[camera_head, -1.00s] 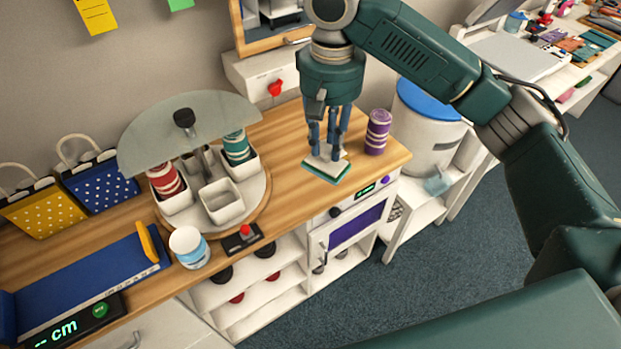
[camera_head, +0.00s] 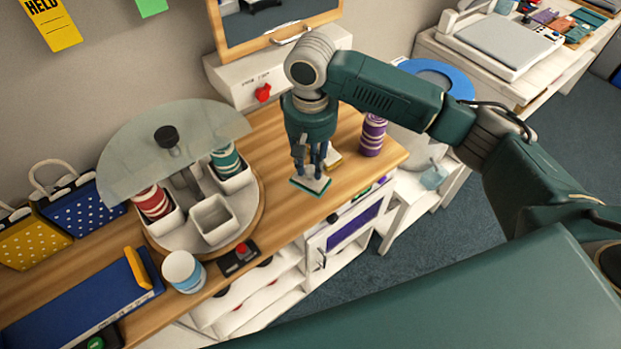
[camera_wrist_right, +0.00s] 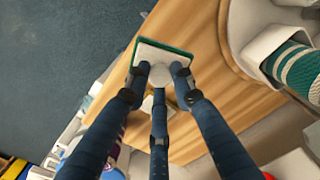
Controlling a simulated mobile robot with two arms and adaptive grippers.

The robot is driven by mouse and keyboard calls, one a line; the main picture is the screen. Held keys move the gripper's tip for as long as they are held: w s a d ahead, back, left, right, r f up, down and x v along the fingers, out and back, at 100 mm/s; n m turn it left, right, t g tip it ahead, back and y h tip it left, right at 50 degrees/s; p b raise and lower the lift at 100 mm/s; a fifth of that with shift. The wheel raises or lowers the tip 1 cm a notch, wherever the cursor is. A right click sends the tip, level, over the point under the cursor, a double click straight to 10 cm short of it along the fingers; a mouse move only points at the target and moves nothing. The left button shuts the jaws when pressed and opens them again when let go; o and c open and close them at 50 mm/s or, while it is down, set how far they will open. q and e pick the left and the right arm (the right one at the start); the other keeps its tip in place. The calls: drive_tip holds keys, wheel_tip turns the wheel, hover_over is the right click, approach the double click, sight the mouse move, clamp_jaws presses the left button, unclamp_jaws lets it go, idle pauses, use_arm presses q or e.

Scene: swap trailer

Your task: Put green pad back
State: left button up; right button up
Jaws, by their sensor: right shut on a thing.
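The green pad (camera_head: 311,184) is a small white square block with a green rim and a round white knob. My right gripper (camera_head: 314,170) points down and its fingers are shut on the knob. In the right wrist view the pad (camera_wrist_right: 172,50) lies level beyond the fingertips of my right gripper (camera_wrist_right: 160,78). It is over the wooden counter (camera_head: 285,215), near its front edge; I cannot tell whether it touches the wood. A second, yellow-edged pad (camera_head: 333,160) is just behind it, partly hidden by the fingers. My left gripper is not in view.
A purple striped roll (camera_head: 373,135) stands right of the gripper. At left is a round carousel (camera_head: 239,212) with white bins, red and green rolls and a glass top (camera_head: 172,145). A white-blue jar (camera_head: 184,271) and a red-button box (camera_head: 240,259) stand in front.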

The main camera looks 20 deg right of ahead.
sight(310, 182)
wheel_tip(310, 182, down, 4)
drive_tip(key=shift+w+f+p, duration=0.1)
drive_tip(key=shift+f+p, duration=0.05)
drive_tip(key=shift+p, duration=0.2)
wheel_tip(310, 182, down, 2)
drive_tip(key=shift+f, duration=0.2)
drive_tip(key=shift+w+f, duration=0.1)
drive_tip(key=shift+f, duration=0.35)
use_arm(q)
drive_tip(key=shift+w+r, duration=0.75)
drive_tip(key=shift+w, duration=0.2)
use_arm(e)
drive_tip(key=o, duration=1)
use_arm(q)
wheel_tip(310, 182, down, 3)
drive_tip(key=shift+b, duration=1.25)
use_arm(e)
wheel_tip(310, 182, up, 12)
drive_tip(key=shift+r, duration=0.1)
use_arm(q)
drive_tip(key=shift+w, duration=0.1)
